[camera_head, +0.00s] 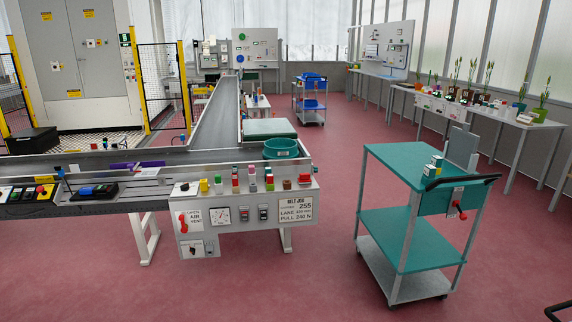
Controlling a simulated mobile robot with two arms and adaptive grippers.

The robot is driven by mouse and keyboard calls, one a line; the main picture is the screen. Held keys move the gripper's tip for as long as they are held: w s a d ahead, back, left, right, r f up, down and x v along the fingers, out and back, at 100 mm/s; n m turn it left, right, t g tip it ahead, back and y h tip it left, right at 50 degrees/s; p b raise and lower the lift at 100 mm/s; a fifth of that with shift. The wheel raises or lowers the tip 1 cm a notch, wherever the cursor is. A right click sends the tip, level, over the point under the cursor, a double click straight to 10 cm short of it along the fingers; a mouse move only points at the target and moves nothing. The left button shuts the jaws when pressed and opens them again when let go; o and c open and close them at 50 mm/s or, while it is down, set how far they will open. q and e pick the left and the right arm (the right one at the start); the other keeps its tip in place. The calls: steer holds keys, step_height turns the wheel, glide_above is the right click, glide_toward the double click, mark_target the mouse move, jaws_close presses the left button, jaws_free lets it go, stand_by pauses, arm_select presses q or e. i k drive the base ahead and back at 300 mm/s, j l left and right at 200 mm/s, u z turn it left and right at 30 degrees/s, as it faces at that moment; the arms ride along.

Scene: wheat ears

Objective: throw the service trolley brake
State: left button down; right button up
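A service trolley (412,235) with teal shelves and grey posts stands on the floor at the right. Its black push handle (465,180) is at the right end of the top shelf. The lever's exact setting is too small to tell.
A conveyor bench with a control panel (247,215) stands at the left, with another red handle (184,222) on it. A second trolley (310,100) with blue items is farther back. A long plant table (480,115) lines the right wall. Red floor between bench and trolley is clear.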

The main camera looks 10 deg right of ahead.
mark_target(463, 216)
steer(key=i+z, duration=0.35)
steer(key=i, duration=0.2)
steer(key=i+j+z, duration=0.1)
steer(key=i+z, duration=0.2)
steer(key=i, duration=0.25)
steer(key=i+j+z, duration=0.35)
steer(key=i, duration=0.2)
steer(key=i+l+z, duration=0.35)
steer(key=i, duration=0.2)
steer(key=i+z, duration=0.4)
steer(key=i+j, duration=0.05)
steer(key=i, duration=0.05)
